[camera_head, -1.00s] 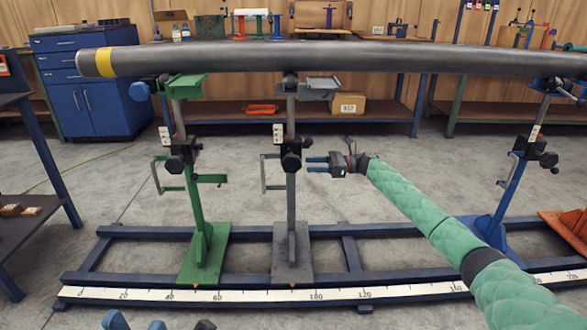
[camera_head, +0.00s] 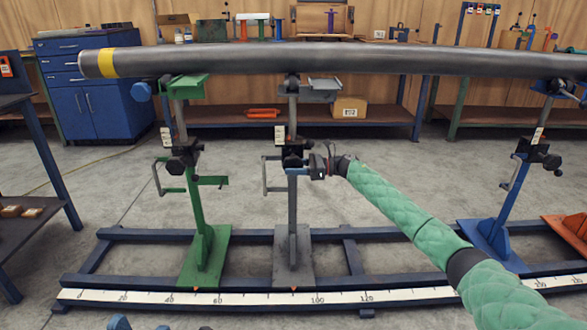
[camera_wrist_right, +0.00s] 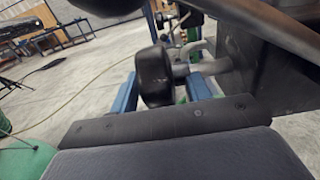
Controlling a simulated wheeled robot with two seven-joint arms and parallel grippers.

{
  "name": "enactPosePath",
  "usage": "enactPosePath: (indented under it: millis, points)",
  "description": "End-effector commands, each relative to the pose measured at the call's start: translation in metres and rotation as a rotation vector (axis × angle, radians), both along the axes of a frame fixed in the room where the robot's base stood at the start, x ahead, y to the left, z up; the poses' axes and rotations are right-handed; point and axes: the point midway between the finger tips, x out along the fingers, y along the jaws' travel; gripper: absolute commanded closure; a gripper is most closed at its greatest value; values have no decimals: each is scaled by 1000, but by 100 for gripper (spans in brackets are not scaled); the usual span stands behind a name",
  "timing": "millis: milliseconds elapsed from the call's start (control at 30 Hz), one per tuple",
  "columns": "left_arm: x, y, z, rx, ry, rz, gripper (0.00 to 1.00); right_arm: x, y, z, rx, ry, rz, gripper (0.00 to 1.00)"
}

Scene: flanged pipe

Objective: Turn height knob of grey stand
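The grey stand (camera_head: 292,215) stands upright on the blue base frame, with its grey top under the pipe (camera_head: 350,60). Its dark height knob shows in the right wrist view (camera_wrist_right: 155,76) as a rounded black knob on a metal stem. My right gripper (camera_head: 292,169) is at the clamp block of the grey stand. In the right wrist view my blue fingers (camera_wrist_right: 160,92) lie on either side of the knob, with a gap visible on the right side, so it looks open around the knob. Only blue tips, probably of my left gripper (camera_head: 138,324), show at the bottom edge.
A green stand (camera_head: 198,215) with a crank stands left of the grey one. A blue stand (camera_head: 508,190) stands to the right, near an orange base (camera_head: 568,230). A scale strip (camera_head: 240,298) runs along the front of the base frame. Open floor lies behind.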

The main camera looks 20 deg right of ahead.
Motion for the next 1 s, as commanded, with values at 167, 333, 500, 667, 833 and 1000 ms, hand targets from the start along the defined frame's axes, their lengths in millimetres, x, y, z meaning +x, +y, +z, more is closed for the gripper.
enactPosePath:
  millis: [167,333,500,667,833,1000]
  points:
    - [0,0,0,0,0,0,64,0,0,0,0,0,0,86]
    - [0,0,0,0,-1,0,64,0,0,0,1,0,0,97]
    - [0,0,0,0,-2,0,64,0,-1,0,1,0,-1,97]
    - [0,0,0,1,-3,-1,64,0,-1,0,1,0,-1,97]
    - [0,0,0,1,-2,-1,64,0,-1,0,1,0,-1,97]
    - [0,0,0,1,-2,-1,64,0,-1,0,1,0,-1,97]
